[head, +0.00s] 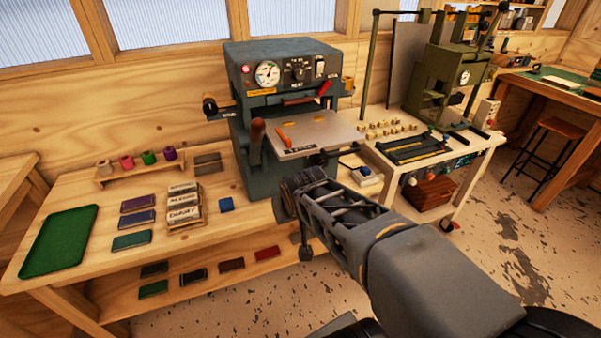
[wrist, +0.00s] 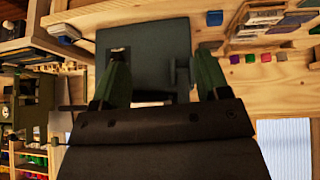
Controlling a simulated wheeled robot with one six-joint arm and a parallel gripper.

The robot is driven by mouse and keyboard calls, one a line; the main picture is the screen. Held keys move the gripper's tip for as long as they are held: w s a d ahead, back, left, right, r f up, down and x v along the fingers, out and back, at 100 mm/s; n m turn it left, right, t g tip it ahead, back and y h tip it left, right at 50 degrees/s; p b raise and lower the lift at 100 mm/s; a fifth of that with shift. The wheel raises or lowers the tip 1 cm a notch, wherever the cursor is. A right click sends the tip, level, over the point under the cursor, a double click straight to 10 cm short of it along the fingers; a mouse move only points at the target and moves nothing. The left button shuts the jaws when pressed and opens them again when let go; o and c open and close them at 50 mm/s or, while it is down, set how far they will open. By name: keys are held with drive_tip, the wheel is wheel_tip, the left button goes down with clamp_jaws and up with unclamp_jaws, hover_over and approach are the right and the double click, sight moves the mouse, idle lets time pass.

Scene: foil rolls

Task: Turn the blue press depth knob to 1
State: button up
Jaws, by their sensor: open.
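The blue-grey press (head: 285,100) stands on the wooden bench in the head view. Its front panel carries a round white gauge (head: 267,74), a dark round knob (head: 299,70) with pale marks around it, and a switch (head: 320,68). The marks are too small to read, so I cannot tell the knob's setting. My gripper (wrist: 161,75) is open and empty in the wrist view, its two green fingers apart. The press body (wrist: 145,40) shows beyond them, upside down. In the head view my arm ends low in front of the press, apart from the knob.
A metal plate (head: 315,135) with an orange-red handle juts from the press front. A dark lever with a brown grip (head: 257,132) stands at its left. An olive press (head: 440,85) is on the right table. A green tray (head: 58,243), spools and foil blocks lie left.

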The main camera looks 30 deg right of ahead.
drive_tip(key=w+d+f+m+t+h+b, duration=0.25)
drive_tip(key=w+d+f+t+b, duration=0.35)
drive_tip(key=w+d, duration=0.55)
drive_tip(key=n+t+b, duration=0.1)
drive_tip(key=t+b, duration=0.4)
drive_tip(key=b, duration=0.2)
approach(319, 164)
drive_tip(key=shift+y, duration=0.25)
drive_tip(key=w, duration=0.3)
drive_tip(key=w+d, duration=0.1)
drive_tip(key=w, duration=0.2)
drive_tip(key=w+d, duration=0.1)
drive_tip(key=w, duration=0.1)
drive_tip(key=shift+w, duration=0.4)
drive_tip(key=shift+c, duration=0.3)
drive_tip(key=c, duration=0.9)
drive_tip(key=shift+o, duration=0.2)
